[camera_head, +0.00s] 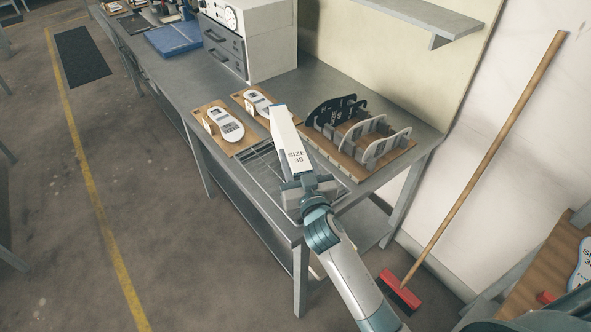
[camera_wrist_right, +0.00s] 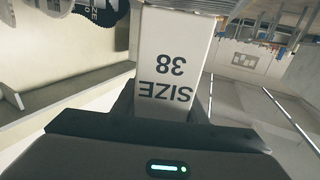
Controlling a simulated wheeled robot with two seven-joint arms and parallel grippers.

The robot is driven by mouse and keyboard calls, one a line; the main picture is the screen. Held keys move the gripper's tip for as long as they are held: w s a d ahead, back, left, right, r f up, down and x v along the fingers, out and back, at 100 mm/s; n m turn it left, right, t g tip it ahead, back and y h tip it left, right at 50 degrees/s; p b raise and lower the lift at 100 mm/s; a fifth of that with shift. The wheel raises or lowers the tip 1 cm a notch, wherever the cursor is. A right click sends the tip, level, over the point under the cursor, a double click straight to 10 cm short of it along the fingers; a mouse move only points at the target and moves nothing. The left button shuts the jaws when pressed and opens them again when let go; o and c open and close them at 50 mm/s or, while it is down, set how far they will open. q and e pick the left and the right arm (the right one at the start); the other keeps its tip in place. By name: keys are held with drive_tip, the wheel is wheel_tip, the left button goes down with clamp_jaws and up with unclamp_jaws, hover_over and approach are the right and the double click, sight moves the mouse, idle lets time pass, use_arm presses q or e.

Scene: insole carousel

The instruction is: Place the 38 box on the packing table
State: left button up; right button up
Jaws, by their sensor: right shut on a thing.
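The 38 box (camera_head: 287,135) is a long white carton with a blue edge at its far end and "SIZE 38" printed on it. My right gripper (camera_head: 305,183) is shut on its near end and holds it out over the grey metal bench (camera_head: 184,80). In the right wrist view the box (camera_wrist_right: 178,58) sits between the dark fingers of the gripper (camera_wrist_right: 165,108), its print upside down. I cannot tell from the head view how far it is above the bench. My left gripper is not in view. I cannot tell which surface is the packing table.
A wooden rack (camera_head: 335,156) with upright black and white plates stands right of the box. Wooden boards with white devices (camera_head: 226,125) lie to its left. A wire grid (camera_head: 262,170) is below. A broom (camera_head: 480,150) leans on the wall. A wooden surface (camera_head: 530,285) shows lower right.

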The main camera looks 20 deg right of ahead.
wheel_tip(320, 180, down, 4)
drive_tip(key=b, duration=0.3)
drive_tip(key=shift+b, duration=0.4)
drive_tip(key=shift+f, duration=0.15)
drive_tip(key=o, duration=1.1)
drive_tip(key=shift+o, duration=0.2)
drive_tip(key=shift+s, duration=0.1)
drive_tip(key=s+b, duration=0.1)
drive_tip(key=s, duration=0.2)
drive_tip(key=s+b, duration=0.1)
drive_tip(key=s, duration=0.3)
drive_tip(key=s+b, duration=0.1)
drive_tip(key=s, duration=0.2)
drive_tip(key=shift+s+a, duration=0.25)
drive_tip(key=shift+s, duration=0.7)
